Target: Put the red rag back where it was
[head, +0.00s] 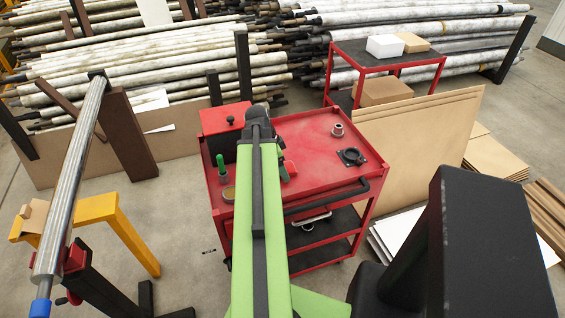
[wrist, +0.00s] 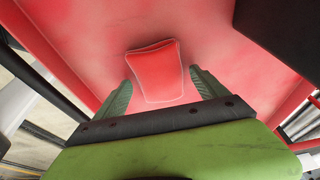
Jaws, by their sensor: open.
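The red rag (wrist: 156,72) lies flat, folded into a rough square, on the red top of the cart (wrist: 85,35) in the wrist view. My gripper (wrist: 160,80) is open, with one green finger on each side of the rag's lower part. The fingers look apart from the cloth, and I cannot tell their exact height above it. In the head view my green arm reaches over the cart top (head: 310,150).
The cart top also bears a red box (head: 224,118), a green handle (head: 221,165), a metal ring (head: 338,130) and a black flange (head: 351,157). A dark block (wrist: 275,30) stands right of the rag. A long roller (head: 75,180) is at left. Cardboard sheets (head: 420,145) lean at right.

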